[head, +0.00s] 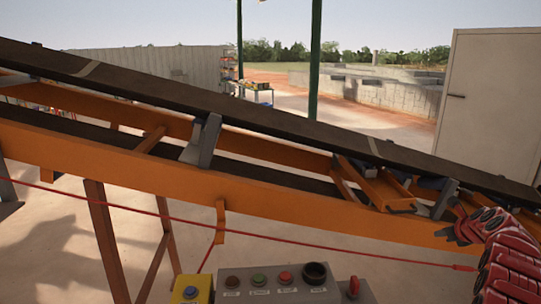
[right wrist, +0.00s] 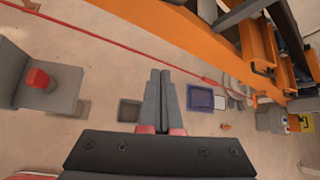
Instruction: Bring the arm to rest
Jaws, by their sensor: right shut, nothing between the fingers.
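My right gripper (right wrist: 160,76) is shut, its two dark fingers together with nothing between them, in the middle of the right wrist view. In the head view my red right arm comes in at the right edge, with the gripper (head: 445,234) pointing left, in front of the orange conveyor frame in the picture. My left arm and gripper are not in view.
A sloping conveyor with a dark belt (head: 270,122) and orange frame (head: 170,185) crosses the head view. A red cord (head: 300,242) runs along it. A grey control box (head: 270,291) with several buttons stands at the bottom. A pale cabinet (head: 490,95) stands behind.

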